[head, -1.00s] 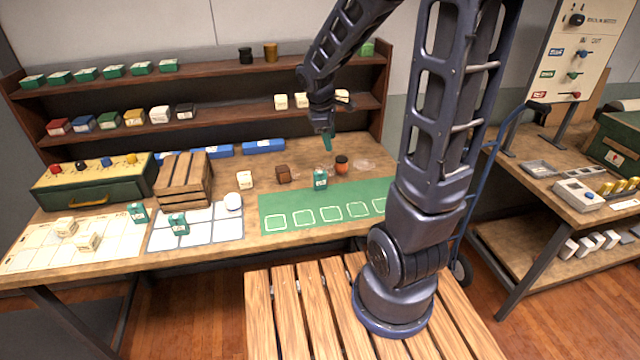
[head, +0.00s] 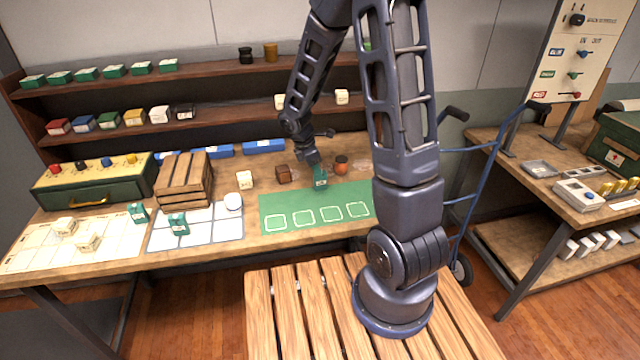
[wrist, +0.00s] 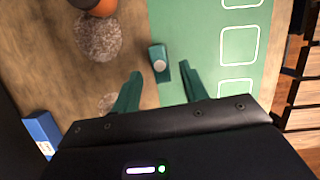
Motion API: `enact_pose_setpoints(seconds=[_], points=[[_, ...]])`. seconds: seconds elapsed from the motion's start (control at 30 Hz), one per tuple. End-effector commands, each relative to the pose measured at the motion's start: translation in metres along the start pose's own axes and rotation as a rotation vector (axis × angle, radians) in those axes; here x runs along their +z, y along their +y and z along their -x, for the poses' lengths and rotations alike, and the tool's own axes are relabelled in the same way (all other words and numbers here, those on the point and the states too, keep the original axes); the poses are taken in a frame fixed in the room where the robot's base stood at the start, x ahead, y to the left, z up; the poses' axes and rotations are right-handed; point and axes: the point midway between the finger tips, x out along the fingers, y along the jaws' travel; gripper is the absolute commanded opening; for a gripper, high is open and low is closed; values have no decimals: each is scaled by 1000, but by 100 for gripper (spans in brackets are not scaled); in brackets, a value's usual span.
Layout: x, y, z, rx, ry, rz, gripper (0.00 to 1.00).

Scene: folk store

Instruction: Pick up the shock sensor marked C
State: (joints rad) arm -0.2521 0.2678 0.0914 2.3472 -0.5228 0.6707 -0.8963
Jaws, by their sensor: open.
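A small teal sensor (head: 320,182) with a white label stands at the back edge of the green mat (head: 275,205); its letter is too small to read. Two similar teal sensors stand at the left, one (head: 138,213) by the paper sheet and one (head: 179,224) on the white grid; their letters are unclear too. My gripper (head: 317,166) is just above the mat sensor. In the wrist view the same sensor (wrist: 158,56) shows a round grey top, lying between and just beyond the open green fingers (wrist: 160,76).
The mat's outlined squares are empty.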

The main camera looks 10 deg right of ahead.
Motion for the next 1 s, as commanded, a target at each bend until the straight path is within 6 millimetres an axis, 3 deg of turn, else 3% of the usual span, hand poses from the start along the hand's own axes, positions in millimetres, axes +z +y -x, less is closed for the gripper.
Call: enact_pose_setpoints(seconds=[0.27,0.6,0.9,0.93,1.0], points=[[1,-1,-18,-1,0,-1,44],[3,-2,-57,-1,0,0,44],[3,-2,-61,1,0,-1,44],[3,-2,-61,1,0,-1,42],[3,-2,-61,1,0,-1,28]])
